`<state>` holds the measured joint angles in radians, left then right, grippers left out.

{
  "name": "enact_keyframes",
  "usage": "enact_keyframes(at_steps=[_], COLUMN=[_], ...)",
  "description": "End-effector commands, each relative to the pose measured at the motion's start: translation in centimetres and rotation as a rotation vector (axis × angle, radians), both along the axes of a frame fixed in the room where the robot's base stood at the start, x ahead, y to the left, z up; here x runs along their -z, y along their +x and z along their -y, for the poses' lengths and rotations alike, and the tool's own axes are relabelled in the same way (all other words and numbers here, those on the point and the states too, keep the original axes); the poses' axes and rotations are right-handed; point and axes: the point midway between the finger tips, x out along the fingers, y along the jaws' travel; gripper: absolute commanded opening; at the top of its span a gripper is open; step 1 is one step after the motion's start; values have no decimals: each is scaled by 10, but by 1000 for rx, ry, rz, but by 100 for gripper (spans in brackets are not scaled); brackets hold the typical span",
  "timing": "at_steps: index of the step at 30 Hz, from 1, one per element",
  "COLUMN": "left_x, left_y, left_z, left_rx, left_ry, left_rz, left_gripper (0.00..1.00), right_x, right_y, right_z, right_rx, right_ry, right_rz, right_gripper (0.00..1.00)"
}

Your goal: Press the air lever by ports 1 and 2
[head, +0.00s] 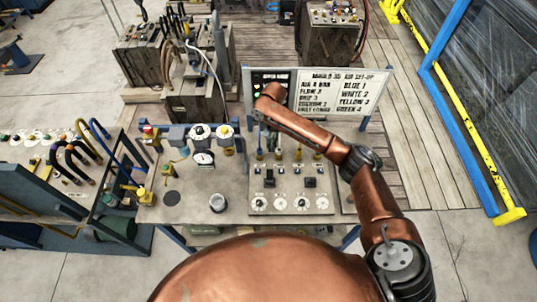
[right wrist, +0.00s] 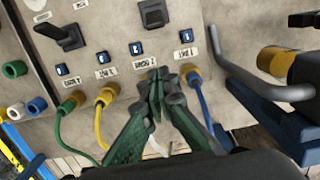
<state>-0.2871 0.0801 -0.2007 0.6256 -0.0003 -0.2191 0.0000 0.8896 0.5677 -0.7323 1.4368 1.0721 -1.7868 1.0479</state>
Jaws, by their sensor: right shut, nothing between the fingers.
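The air panel (head: 290,178) is a beige plate with two black levers, a row of ports and several round dials. The lever by ports 1 and 2 (head: 270,178) is the left one in the head view; it also shows at the top of the right wrist view (right wrist: 153,13). My right gripper (right wrist: 168,74) is shut and empty, its green fingertips by the port row, short of that lever. It hides most of port 2. Port 1 (right wrist: 190,73) has a blue hose. In the head view my arm partly covers my right gripper (head: 272,142). My left gripper is out of view.
The other lever (right wrist: 62,36) stands by the yellow (right wrist: 104,95) and green (right wrist: 74,100) hose ports. A grey bar handle (right wrist: 265,85) stands beside port 1. A set-up board (head: 343,92) rises behind the panel.

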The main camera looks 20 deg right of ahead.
Motion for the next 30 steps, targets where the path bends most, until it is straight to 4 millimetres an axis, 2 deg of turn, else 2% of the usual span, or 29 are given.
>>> enact_keyframes(at_steps=[5,12,16,20,24,30], left_x=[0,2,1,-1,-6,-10], left_y=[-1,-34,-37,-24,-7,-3], left_z=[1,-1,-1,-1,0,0], left_rx=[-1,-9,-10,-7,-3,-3], left_ry=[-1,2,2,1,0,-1], left_rz=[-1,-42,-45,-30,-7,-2], left_gripper=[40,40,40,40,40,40], right_x=[-9,-8,-3,13,39,77], right_y=[5,6,5,3,1,-2], right_z=[4,3,3,3,3,2], right_rx=[27,23,24,25,25,25], right_ry=[-11,-10,-9,-9,-11,-11], right_rz=[-6,-6,-7,-9,-8,-8], right_gripper=[0,0,0,0,0,0])
